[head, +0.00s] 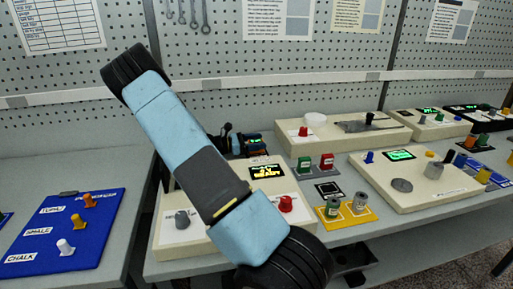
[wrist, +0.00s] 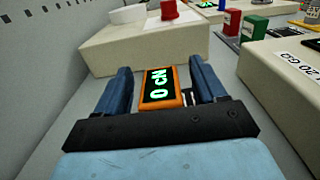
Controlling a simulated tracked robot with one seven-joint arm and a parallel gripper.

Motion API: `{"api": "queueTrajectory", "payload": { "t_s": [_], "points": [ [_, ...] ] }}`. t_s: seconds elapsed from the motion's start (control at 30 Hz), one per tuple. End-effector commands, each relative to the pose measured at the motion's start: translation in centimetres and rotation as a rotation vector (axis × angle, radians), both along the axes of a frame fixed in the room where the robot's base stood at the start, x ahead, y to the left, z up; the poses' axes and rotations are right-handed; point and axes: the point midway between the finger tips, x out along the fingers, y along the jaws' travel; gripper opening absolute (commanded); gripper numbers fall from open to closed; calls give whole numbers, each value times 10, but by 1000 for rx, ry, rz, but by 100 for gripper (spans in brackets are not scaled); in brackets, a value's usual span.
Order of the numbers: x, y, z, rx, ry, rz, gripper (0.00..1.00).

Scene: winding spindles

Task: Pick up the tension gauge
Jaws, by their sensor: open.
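The tension gauge (wrist: 158,88) is a small orange-framed unit with a black screen reading "0 cN" in green digits. In the wrist view it sits between the two dark blue fingers of my gripper (wrist: 159,84). The fingers are open, one on each side, with a narrow gap visible to the right finger. In the head view my gripper (head: 238,143) is partly hidden behind my arm, and the gauge is hard to make out there.
A cream box with a white disc (wrist: 127,14) and a red knob (wrist: 169,9) stands just beyond the fingertips. Another cream box (wrist: 280,75) is to the right. Green (head: 305,163) and red (head: 327,161) canisters stand nearby. Grey bench top shows between the boxes.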

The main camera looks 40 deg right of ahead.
Motion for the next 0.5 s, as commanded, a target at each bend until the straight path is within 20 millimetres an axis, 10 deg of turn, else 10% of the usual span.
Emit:
{"api": "queueTrajectory", "payload": {
  "t_s": [0.5],
  "points": [
    [-4, -7, 0, -1, 0, 0, 57]
  ]
}}
